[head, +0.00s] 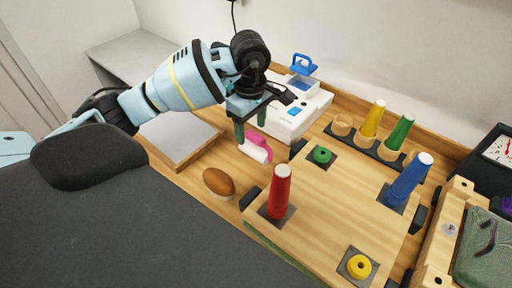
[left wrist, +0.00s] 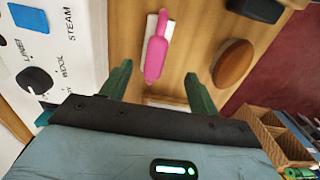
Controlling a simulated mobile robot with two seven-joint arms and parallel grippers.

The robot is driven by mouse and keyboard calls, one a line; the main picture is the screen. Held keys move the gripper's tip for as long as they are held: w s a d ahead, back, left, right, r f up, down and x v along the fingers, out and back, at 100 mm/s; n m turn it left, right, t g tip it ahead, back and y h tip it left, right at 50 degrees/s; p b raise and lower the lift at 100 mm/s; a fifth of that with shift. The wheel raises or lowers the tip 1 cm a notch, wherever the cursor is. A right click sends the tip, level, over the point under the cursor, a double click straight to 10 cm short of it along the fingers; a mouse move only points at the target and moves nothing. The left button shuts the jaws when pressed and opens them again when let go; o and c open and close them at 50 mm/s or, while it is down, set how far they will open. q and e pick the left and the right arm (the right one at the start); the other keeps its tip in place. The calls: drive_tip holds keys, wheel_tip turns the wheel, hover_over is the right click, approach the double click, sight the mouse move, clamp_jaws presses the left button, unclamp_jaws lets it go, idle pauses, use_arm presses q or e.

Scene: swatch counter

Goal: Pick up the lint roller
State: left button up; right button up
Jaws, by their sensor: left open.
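The lint roller (head: 256,151), with a white roll and a pink handle, lies on the wooden counter just left of the cone board. In the left wrist view its pink handle (left wrist: 155,58) points down the picture, between and beyond my fingers. My left gripper (head: 250,126) is open and empty, pointing down above the roller. Its two green fingers (left wrist: 158,82) also show in the left wrist view, apart, with the handle's end near the gap between them. My right gripper is in neither view.
A brown oval object (head: 218,183) lies close to the roller. The cone board (head: 322,205) holds a red cone (head: 280,190) and a blue cone (head: 409,178). A white steam appliance (head: 297,118) stands behind. A pale flat-topped block (head: 180,138) lies left.

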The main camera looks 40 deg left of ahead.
sight(255, 135)
use_arm(q)
drive_tip(key=shift+f, duration=0.45)
drive_tip(key=shift+w+d+f, duration=0.1)
drive_tip(key=shift+f, duration=0.05)
drive_tip(key=f, duration=0.4)
drive_tip(key=shift+w+d+f, duration=0.1)
drive_tip(key=shift+w+d, duration=0.2)
drive_tip(key=shift+f, duration=0.35)
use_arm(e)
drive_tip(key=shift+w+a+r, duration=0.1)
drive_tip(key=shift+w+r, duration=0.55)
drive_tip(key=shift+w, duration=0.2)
use_arm(q)
drive_tip(key=shift+c, duration=1)
drive_tip(key=c, duration=0.9)
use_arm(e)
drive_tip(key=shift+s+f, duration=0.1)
